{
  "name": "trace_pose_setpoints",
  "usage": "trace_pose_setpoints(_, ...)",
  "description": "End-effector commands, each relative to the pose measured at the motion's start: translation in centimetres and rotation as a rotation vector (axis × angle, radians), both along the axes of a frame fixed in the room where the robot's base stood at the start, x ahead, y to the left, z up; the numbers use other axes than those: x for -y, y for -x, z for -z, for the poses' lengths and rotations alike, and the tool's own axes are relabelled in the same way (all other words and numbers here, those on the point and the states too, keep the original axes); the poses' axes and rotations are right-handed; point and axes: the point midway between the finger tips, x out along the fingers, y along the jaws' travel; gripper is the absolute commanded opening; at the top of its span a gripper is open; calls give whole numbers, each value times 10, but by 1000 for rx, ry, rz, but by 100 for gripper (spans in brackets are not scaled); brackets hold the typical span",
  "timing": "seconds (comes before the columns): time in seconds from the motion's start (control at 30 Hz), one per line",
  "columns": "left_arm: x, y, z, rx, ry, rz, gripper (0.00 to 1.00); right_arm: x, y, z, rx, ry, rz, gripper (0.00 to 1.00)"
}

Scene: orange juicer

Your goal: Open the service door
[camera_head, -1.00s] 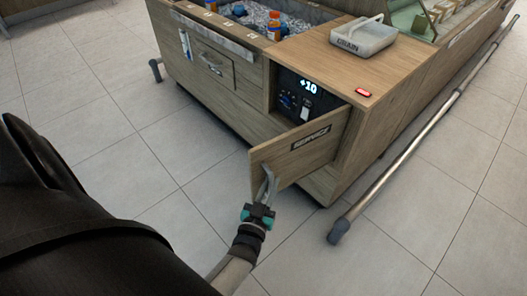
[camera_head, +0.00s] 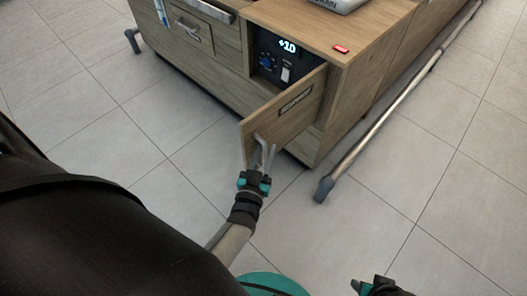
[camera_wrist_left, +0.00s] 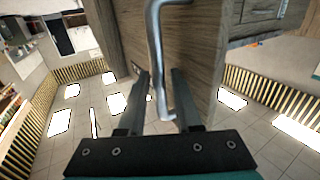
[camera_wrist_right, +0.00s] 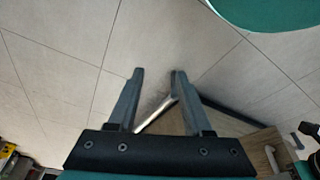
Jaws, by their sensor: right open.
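The service door (camera_head: 283,115) is a wooden panel with a dark label, standing ajar at the corner of the wooden counter. It is swung outward, and the control compartment (camera_head: 284,60) with a lit "+10" display shows behind it. My left gripper (camera_head: 265,152) is at the door's free edge. In the left wrist view its fingers (camera_wrist_left: 160,85) are apart, with the bent metal door handle (camera_wrist_left: 154,35) between them; a gap shows, and contact is unclear. My right gripper (camera_head: 362,286) is low in the head view, away from the door. Its fingers (camera_wrist_right: 156,72) are apart and empty.
A long metal rail (camera_head: 400,100) on the floor runs along the counter's right side. A drawer (camera_head: 190,25) is left of the compartment. A small red item (camera_head: 341,49) and a grey tray (camera_head: 340,4) lie on the countertop (camera_head: 300,25). The tiled floor in front is clear.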

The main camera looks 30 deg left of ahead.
Motion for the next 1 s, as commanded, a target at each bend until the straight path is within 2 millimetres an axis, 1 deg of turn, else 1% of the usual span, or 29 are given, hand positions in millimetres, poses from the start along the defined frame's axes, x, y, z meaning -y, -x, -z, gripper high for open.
trace_pose_setpoints(0.03,-1,1,1,-1,0,-1,40,0,0,0,0,0,0,50)
trace_pose_setpoints(0.1,-1,1,1,-2,0,-2,47,0,0,0,0,0,0,50)
trace_pose_setpoints(0.37,-2,3,1,-3,1,-4,47,0,0,0,-1,0,1,50)
trace_pose_setpoints(0.5,0,11,1,-4,1,-4,47,0,0,-2,2,-1,1,50)
trace_pose_setpoints(0.53,1,15,1,-4,1,-4,47,1,1,2,-3,1,1,50)
trace_pose_setpoints(0.6,4,25,1,-7,2,-3,47,3,7,12,-23,6,1,50)
trace_pose_setpoints(0.67,7,37,1,-8,2,-3,47,4,10,17,-32,7,1,50)
trace_pose_setpoints(0.83,17,77,0,-8,2,-4,47,5,22,33,-61,12,-1,50)
trace_pose_setpoints(1.0,27,114,1,-7,2,-2,47,8,28,47,-68,17,-2,50)
